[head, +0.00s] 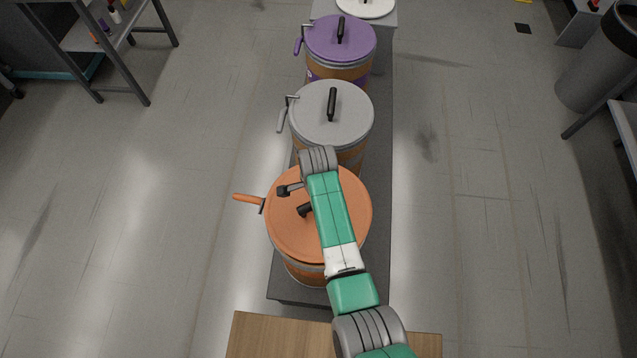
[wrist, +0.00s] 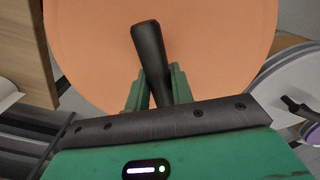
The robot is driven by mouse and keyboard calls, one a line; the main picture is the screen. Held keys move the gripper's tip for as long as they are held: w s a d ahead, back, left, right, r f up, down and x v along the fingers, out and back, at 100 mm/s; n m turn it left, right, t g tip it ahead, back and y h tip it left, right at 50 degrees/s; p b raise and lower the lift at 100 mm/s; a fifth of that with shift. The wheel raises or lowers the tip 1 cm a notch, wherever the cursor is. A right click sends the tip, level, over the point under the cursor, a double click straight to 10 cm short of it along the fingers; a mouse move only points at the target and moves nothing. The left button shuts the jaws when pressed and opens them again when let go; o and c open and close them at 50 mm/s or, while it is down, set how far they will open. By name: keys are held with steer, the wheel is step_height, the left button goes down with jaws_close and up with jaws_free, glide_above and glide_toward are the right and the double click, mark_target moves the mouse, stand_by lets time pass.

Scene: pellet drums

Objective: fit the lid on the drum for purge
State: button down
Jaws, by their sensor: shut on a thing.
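An orange lid (head: 290,235) lies over the nearest drum (head: 302,272), which has an orange-brown body and a silver rim band. I cannot tell whether the lid is fully seated or slightly above the rim. An orange clamp lever (head: 248,199) sticks out to the left of this drum. In the wrist view my gripper (wrist: 158,92) is shut on the black handle (wrist: 148,45) of the orange lid (wrist: 215,45). In the head view my arm covers most of the gripper and part of the lid. No purge label is readable.
Behind stand a drum with a light grey lid (head: 350,112), its lever hanging down, and a drum with a purple lid (head: 360,40). A white lid (head: 366,6) is farther back. A wooden surface (head: 270,335) is in front.

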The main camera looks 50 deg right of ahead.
step_height(320, 180, down, 4)
steer(key=b, duration=0.4)
steer(key=shift+f, duration=0.55)
steer(key=shift+f+b, duration=0.3)
steer(key=shift+f, duration=0.35)
stand_by(0.8)
steer(key=c, duration=0.7)
jaws_free()
steer(key=shift+o, duration=0.2)
steer(key=shift+r, duration=0.1)
step_height(320, 180, up, 7)
steer(key=p, duration=0.7)
